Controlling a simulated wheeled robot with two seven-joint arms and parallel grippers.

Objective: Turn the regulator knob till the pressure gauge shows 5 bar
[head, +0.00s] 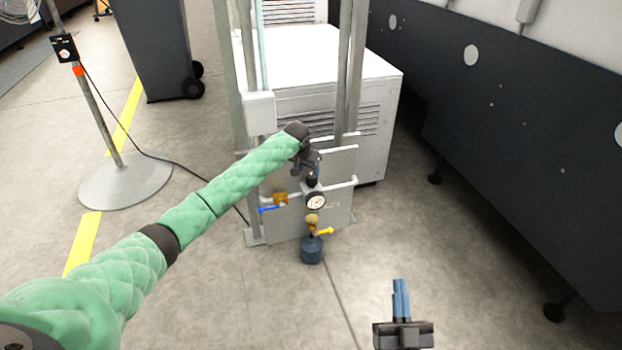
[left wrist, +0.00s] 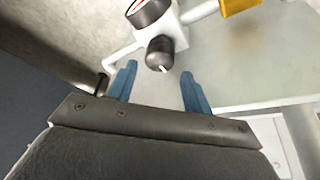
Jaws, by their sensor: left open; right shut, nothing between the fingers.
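The pressure gauge (head: 316,201), with a white round dial, sits on the pipe of a grey panel; its needle is too small to read. It also shows, cut off, at the top of the left wrist view (left wrist: 148,12). The black regulator knob (head: 312,181) is just above the gauge in the head view, and it shows with a white mark in the left wrist view (left wrist: 160,54). My left gripper (left wrist: 158,69) is open, its blue fingers on either side of the knob's end, with no clear contact. My right gripper (head: 400,284) is shut and empty, low and away from the panel.
A yellow-handled valve and dark bowl (head: 312,249) hang below the gauge. A blue-handled valve (head: 272,209) is at its left. Upright posts and a white cabinet (head: 325,65) stand behind. A stand with a round base (head: 125,182) is at left. Floor at front is clear.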

